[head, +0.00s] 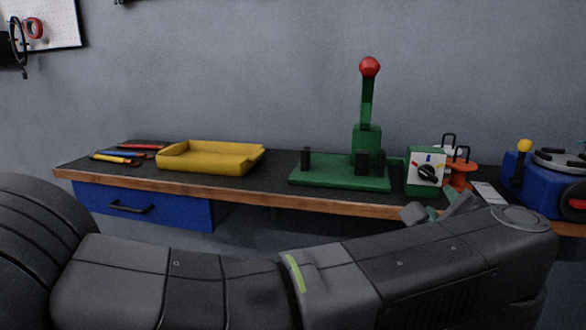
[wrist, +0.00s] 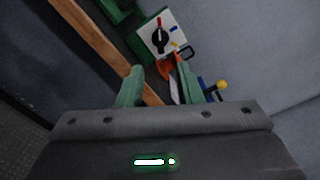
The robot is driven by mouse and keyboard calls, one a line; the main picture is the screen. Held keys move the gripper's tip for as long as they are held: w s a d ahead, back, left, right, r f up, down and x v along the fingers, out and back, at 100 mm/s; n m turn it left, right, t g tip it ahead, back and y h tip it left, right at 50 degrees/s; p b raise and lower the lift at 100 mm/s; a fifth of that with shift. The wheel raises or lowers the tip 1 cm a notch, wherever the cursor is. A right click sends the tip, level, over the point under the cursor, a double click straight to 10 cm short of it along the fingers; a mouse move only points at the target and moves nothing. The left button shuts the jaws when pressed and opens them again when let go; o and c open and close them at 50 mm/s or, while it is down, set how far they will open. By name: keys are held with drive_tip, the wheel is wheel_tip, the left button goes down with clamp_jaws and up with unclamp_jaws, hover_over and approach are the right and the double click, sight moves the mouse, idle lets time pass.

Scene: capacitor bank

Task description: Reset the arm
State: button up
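My arm stretches across the front of the head view, from the left to the lower right. My gripper (head: 440,209) is partly hidden behind the arm, near the bench's front edge. In the wrist view my gripper (wrist: 158,80) shows two green fingers set apart, with no object held between them. Beyond the fingers are the switch box (wrist: 160,37) with a black knob and an orange part (wrist: 166,68). In the head view the switch box (head: 426,172) stands on the bench just behind my gripper.
An orange stand (head: 461,170) and blue device (head: 535,190) are right. A blue drawer (head: 145,207) is shut.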

sight(428, 175)
drive_tip(key=x, duration=1.3)
drive_tip(key=shift+d+r, duration=0.1)
drive_tip(key=shift+s+r+m+p, duration=0.1)
drive_tip(key=shift+m+p, duration=0.55)
drive_tip(key=shift+m, duration=0.15)
drive_tip(key=m+p, duration=0.4)
drive_tip(key=p, duration=0.2)
drive_tip(key=shift+m, duration=0.3)
drive_tip(key=m+p, duration=0.2)
drive_tip(key=shift+d+m+p, duration=0.1)
drive_tip(key=shift+m+p, duration=0.2)
drive_tip(key=shift+p, duration=0.1)
